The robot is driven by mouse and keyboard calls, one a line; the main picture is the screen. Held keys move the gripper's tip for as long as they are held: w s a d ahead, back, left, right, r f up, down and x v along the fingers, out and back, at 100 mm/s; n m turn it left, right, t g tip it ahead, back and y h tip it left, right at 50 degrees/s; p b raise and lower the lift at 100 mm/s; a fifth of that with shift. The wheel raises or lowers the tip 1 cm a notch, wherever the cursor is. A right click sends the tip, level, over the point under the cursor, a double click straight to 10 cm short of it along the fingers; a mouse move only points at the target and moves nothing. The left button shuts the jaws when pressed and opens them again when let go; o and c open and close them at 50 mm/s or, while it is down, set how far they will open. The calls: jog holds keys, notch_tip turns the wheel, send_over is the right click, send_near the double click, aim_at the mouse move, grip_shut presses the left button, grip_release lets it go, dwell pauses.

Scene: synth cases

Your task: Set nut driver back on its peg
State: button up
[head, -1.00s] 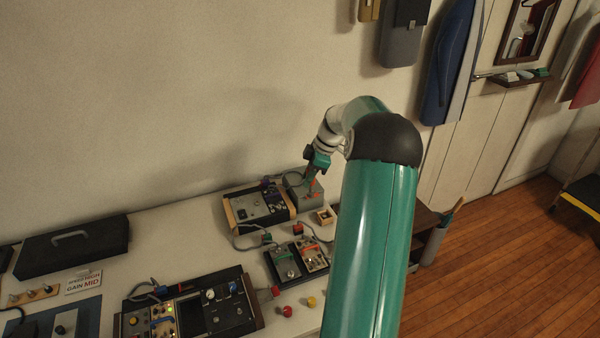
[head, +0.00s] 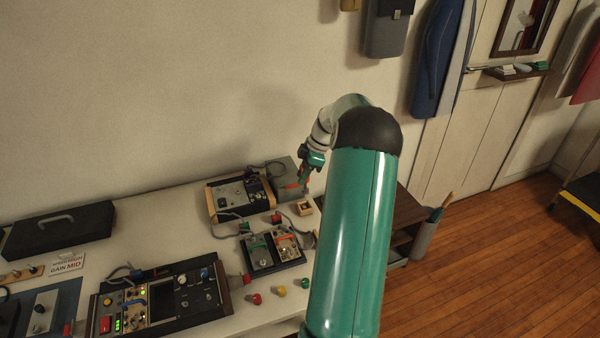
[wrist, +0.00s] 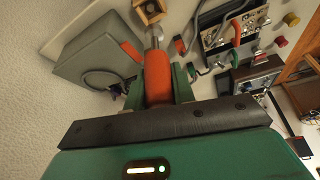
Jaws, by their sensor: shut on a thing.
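My gripper (head: 307,172) is shut on the orange handle of the nut driver (wrist: 157,76), at the back right of the bench. In the wrist view the handle sits between the two green fingers (wrist: 158,88), and its metal shaft (wrist: 153,35) points away from the gripper. In the head view only a bit of the orange handle (head: 304,178) shows. A grey box (head: 289,173) stands right beside the gripper; it fills the left of the wrist view (wrist: 92,58). An orange piece (wrist: 132,51) is on its edge. I cannot make out the peg.
A small wooden box (head: 304,208) sits just in front of the grey box. A wood-sided device (head: 239,196) stands left of it, with pedals (head: 262,255) in front. Coloured knobs (head: 281,292) lie near the front edge. The wall (head: 150,90) is close behind.

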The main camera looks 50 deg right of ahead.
aim_at(304, 188)
jog(key=shift+w+f, duration=0.2)
jog(key=shift+s+r, duration=0.1)
jog(key=shift+f, duration=2.95)
jog(key=shift+f, duration=1.05)
jog(key=o, duration=1)
jog(key=shift+o, duration=0.2)
jog(key=v, duration=1.3)
jog(key=shift+d+r, duration=0.2)
jog(key=shift+r, duration=0.15)
jog(key=shift+s, duration=0.1)
